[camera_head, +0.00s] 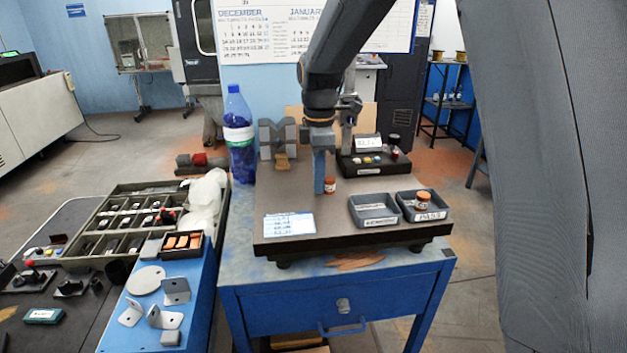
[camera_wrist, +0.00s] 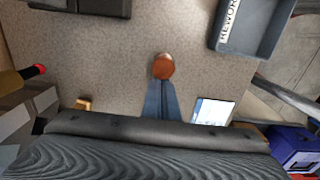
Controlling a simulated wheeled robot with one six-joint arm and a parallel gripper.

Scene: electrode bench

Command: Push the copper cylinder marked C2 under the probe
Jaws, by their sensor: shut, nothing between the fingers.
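A copper cylinder (camera_head: 330,184) with a pale label stands upright on the bench plate, just right of my fingers; its mark is too small to read. In the wrist view the copper cylinder (camera_wrist: 163,66) shows from above, right at my fingertips. My gripper (camera_head: 319,190) is shut and empty, its blue fingers pointing down close to the plate. The fingers also show in the wrist view (camera_wrist: 161,88). Whether they touch the cylinder I cannot tell. A second copper cylinder (camera_head: 423,201) sits in the right grey tray.
Two grey trays (camera_head: 374,222) stand at the plate's right front. A white card (camera_head: 289,224) lies front left. A black box (camera_head: 372,169) stands behind right, a brass block (camera_head: 281,162) and a blue bottle (camera_head: 238,135) at left. The plate's middle front is clear.

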